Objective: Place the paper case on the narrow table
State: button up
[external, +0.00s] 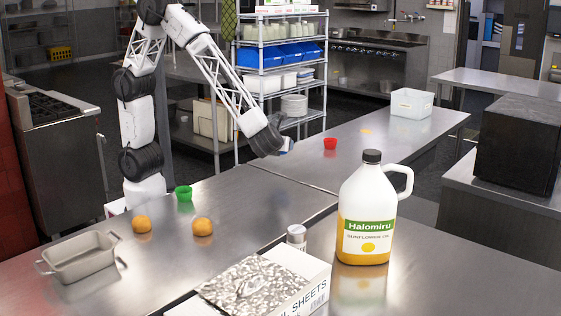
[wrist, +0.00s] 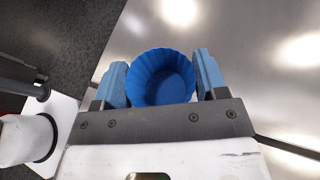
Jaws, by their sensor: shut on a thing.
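A blue fluted paper case (wrist: 162,78) sits between the two blue fingers of my gripper (wrist: 160,72) in the wrist view. The gripper is shut on it, and the case's open side faces the camera. In the external view my gripper (external: 287,147) is above the steel surface, near the seam between the front table (external: 240,235) and the long table (external: 390,140) running back. Another steel table (external: 500,84) stands at the far right. I cannot tell which one the narrow table is.

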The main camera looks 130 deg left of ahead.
aim_at(282, 152)
jog(key=shift+f, duration=1.7)
jog(key=shift+w, duration=0.1)
jog(key=w+a, duration=0.2)
jog(key=w, duration=0.2)
jog(key=w+a+f, duration=0.1)
jog(key=w+a, duration=0.2)
jog(key=w, duration=0.2)
jog(key=w+a, duration=0.2)
jog(key=w, duration=0.3)
jog(key=shift+a+f, duration=0.2)
jog(key=shift+a, duration=0.15)
jog(key=shift+s, duration=0.1)
jog(key=shift+f, duration=1.75)
jog(key=shift+f, duration=0.1)
jog(key=o, duration=0.9)
